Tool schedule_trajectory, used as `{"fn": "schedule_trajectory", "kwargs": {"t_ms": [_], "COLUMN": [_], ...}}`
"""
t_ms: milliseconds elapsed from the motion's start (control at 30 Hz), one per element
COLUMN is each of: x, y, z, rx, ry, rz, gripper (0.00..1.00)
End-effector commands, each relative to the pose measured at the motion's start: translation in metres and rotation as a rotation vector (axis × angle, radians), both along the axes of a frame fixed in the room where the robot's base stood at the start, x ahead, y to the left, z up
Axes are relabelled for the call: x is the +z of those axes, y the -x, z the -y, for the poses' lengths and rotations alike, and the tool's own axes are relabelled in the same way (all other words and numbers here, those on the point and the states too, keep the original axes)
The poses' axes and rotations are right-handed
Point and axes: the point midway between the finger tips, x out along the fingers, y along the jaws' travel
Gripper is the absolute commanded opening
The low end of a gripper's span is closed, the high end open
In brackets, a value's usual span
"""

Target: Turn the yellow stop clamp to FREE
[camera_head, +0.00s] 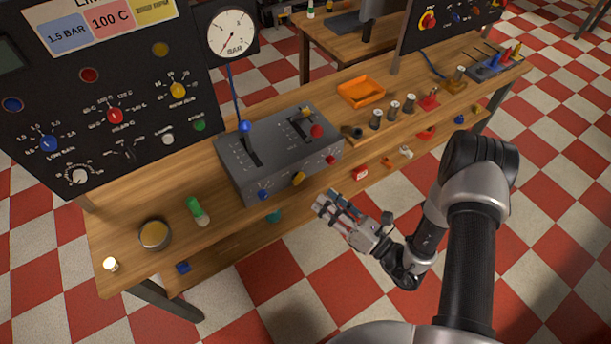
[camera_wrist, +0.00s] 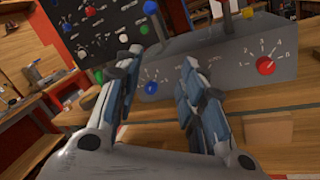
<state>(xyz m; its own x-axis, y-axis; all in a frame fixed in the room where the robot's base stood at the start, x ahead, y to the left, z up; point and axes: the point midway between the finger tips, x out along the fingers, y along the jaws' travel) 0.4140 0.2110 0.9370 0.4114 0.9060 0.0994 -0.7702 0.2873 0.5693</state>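A grey lever box (camera_head: 240,180) stands on the workbench. A small yellow piece (camera_head: 306,112) sits on its top by the slot of the red-knobbed lever (camera_head: 316,131); it also shows in the wrist view (camera_wrist: 249,12). A yellow knob (camera_head: 299,179) is on the box's front face, between a blue knob (camera_head: 263,194) and a red knob (camera_head: 330,160). I cannot tell which yellow part is the clamp, or read a FREE mark. My gripper (camera_head: 324,202) is open and empty in front of the box, apart from it; it also shows in the wrist view (camera_wrist: 162,65).
A blue-knobbed lever (camera_head: 246,127) rises from the box's left slot. A black control panel (camera_head: 110,110) and a gauge (camera_head: 232,32) stand behind it. An orange tray (camera_head: 361,91) and several metal cylinders (camera_head: 376,119) are to the right. A green-and-white bottle (camera_head: 198,211) lies left.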

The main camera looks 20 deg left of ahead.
Motion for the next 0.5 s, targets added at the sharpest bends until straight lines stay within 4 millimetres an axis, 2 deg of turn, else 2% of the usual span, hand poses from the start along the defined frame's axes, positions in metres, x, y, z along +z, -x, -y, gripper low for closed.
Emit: {"fn": "schedule_trajectory", "kwargs": {"t_ms": [33, 100, 200, 367, 500], "x": [-0.021, -0.044, -0.069, -0.086, -0.088], "y": [0.003, 0.005, 0.009, 0.011, 0.004], "z": [0.007, 0.015, 0.026, 0.032, 0.022], "rx": [-0.062, -0.136, -0.214, -0.269, -0.268], "ry": [-0.009, -0.013, -0.015, -0.011, -0.009], "rz": [-0.059, -0.114, -0.168, -0.201, -0.201], "gripper": [0.37, 0.37, 0.37, 0.37, 0.37]}}
